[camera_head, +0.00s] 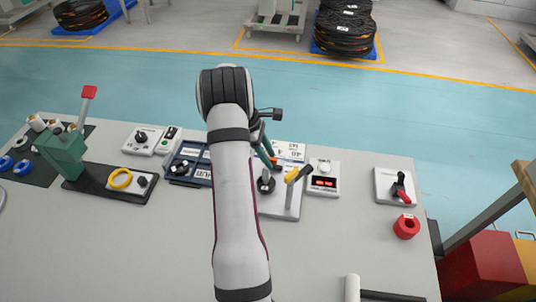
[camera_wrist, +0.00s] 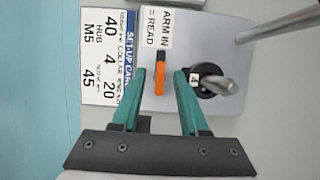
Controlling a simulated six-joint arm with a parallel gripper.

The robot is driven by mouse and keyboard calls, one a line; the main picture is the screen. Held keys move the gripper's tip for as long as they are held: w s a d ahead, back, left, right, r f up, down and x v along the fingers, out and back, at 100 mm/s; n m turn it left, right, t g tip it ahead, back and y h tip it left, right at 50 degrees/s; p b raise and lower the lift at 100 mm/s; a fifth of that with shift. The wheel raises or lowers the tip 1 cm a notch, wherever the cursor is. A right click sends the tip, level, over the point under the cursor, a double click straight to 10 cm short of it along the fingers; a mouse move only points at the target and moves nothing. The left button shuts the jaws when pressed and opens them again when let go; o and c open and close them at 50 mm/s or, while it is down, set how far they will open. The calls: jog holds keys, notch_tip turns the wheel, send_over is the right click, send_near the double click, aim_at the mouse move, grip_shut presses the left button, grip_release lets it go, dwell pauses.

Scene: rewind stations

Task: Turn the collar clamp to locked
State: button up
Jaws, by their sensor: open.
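A grey plate station (camera_head: 280,212) stands in the middle of the bench, partly hidden by my arm. In the wrist view its plate (camera_wrist: 215,30) carries a small orange lever with a black end (camera_wrist: 159,70), which looks like the clamp lever. A black round collar (camera_wrist: 207,92) marked 4, with a metal rod (camera_wrist: 225,84) rising from it, is to the right. My gripper (camera_wrist: 158,75) is open, its teal fingers either side of the orange lever with a gap on both sides. The lever's locked side is not readable. My gripper also shows in the head view (camera_head: 268,150).
A post with a yellow and black arm (camera_head: 297,174) stands close right. The front bench is mostly clear.

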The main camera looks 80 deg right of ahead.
grip_shut()
jog(key=shift+m, duration=0.3)
jog(key=m, duration=0.2)
jog(key=m+y, duration=0.1)
jog(key=shift+d+m+y, duration=0.15)
jog(key=shift+m+y, duration=0.15)
jog(key=shift+m, duration=0.1)
jog(key=m+t+y, duration=0.1)
jog(key=m, duration=0.3)
jog(key=shift+d, duration=0.1)
jog(key=m, duration=0.2)
jog(key=m+t+y, duration=0.1)
jog(key=m, duration=0.2)
jog(key=shift+s+t, duration=0.15)
jog(key=shift+t, duration=0.15)
jog(key=shift+s+d+m+t+y, duration=0.15)
jog(key=shift+m+t, duration=0.3)
jog(key=shift+m, duration=0.65)
jog(key=shift+w+a+m+t+y, duration=0.1)
jog(key=shift+m+t+y, duration=0.25)
jog(key=shift+m, duration=0.75)
jog(key=shift+s, duration=0.1)
grip_release()
